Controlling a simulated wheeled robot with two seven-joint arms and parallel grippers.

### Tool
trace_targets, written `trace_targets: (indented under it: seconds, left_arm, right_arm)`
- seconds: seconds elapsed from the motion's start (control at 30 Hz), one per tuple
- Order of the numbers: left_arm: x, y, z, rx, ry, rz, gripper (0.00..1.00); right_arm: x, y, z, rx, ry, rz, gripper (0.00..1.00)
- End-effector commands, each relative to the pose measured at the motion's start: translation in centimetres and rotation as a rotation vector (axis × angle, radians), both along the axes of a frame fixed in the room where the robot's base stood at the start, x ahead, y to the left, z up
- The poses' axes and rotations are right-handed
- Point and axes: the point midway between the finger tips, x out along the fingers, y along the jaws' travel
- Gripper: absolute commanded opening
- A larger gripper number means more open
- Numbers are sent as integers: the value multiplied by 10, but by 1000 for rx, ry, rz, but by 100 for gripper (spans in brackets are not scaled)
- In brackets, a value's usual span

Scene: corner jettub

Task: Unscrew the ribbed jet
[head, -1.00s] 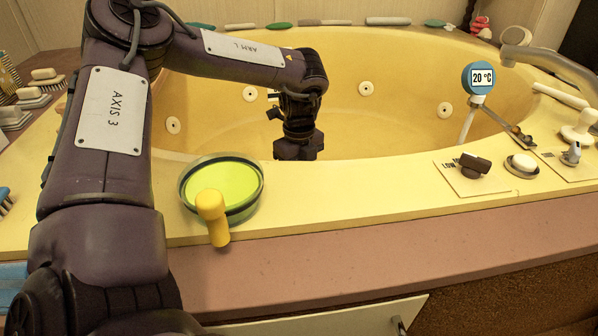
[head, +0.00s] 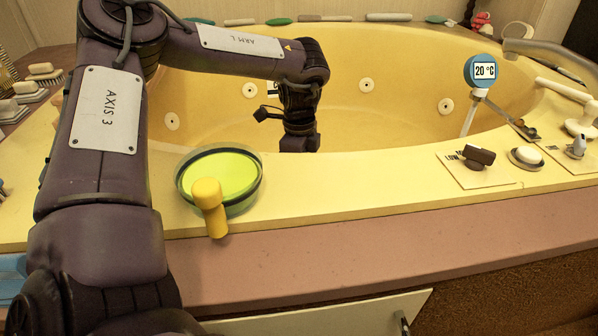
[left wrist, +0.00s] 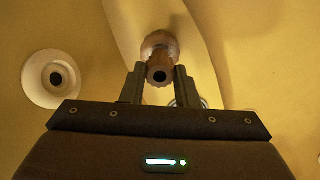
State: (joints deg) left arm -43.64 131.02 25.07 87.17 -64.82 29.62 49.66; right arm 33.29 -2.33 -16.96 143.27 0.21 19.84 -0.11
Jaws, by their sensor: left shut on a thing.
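The ribbed jet (left wrist: 159,46) shows at the upper middle of the left wrist view, brownish with a ribbed rim and a dark hole in its near end. My left gripper (left wrist: 160,74) has one finger on each side of this near end and is shut on it. In the head view my left wrist reaches down into the yellow tub (head: 400,65), and the near rim hides the fingers and the ribbed jet. My right gripper is in neither view.
A smooth white jet (left wrist: 38,80) sits left of the gripper in the left wrist view. A thermometer (head: 483,71) reads 20 °C.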

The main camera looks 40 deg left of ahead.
Motion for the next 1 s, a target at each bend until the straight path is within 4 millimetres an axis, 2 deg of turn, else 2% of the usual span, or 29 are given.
trace_targets:
  seconds: [0.27,0.5,0.63,1.0]
  left_arm:
    - [0,0,-1,0,-1,47,4]
    - [1,0,-2,0,-3,375,4]
    - [0,0,-1,1,-2,493,4]
    - [0,0,1,1,-1,522,4]
  right_arm:
    - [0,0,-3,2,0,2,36]
    - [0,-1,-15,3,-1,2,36]
    - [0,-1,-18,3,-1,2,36]
    - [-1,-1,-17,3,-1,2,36]
